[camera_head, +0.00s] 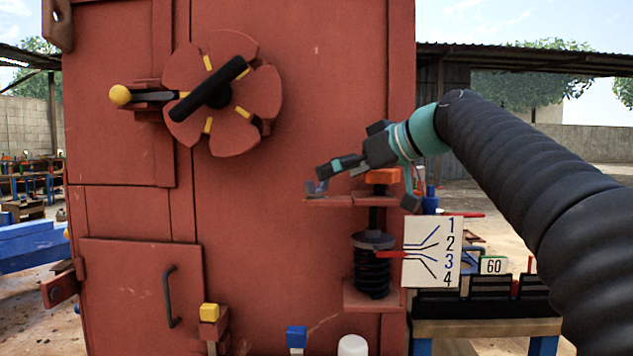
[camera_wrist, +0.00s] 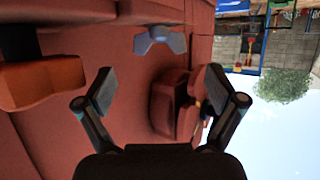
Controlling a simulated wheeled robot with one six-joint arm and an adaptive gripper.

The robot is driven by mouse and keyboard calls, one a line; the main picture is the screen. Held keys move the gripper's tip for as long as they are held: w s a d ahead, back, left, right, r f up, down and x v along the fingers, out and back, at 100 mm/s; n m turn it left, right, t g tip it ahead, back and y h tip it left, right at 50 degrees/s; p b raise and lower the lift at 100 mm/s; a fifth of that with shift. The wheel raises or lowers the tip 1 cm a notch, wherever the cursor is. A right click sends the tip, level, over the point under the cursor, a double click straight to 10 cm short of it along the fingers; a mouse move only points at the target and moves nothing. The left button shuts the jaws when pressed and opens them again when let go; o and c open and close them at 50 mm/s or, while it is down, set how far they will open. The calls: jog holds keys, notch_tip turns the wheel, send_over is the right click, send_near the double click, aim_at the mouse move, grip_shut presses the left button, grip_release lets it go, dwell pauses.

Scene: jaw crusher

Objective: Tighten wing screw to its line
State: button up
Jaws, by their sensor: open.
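A small blue-grey wing-shaped piece, which looks like the wing screw (camera_wrist: 160,41), shows ahead of my fingers in the wrist view. A similar small blue-grey piece (camera_head: 316,187) is at the left end of a red ledge in the head view. My gripper (camera_wrist: 160,88) is open and empty, its two fingers apart below the wing piece in the picture, not touching it. The orange handle (camera_wrist: 42,82) shows left in the wrist view. I see no line by the wing piece.
The red crusher wall (camera_head: 300,80) stands close behind. A black spring (camera_head: 371,272) with a red pointer stands beside a numbered card (camera_head: 433,252). A petal handwheel (camera_head: 225,95) is at upper left. A bench (camera_head: 485,328) stands at the right. Open air lies above the ledge.

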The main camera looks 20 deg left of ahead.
aim_at(317, 181)
jog(key=shift+x, duration=3)
jog(key=c, duration=1.2)
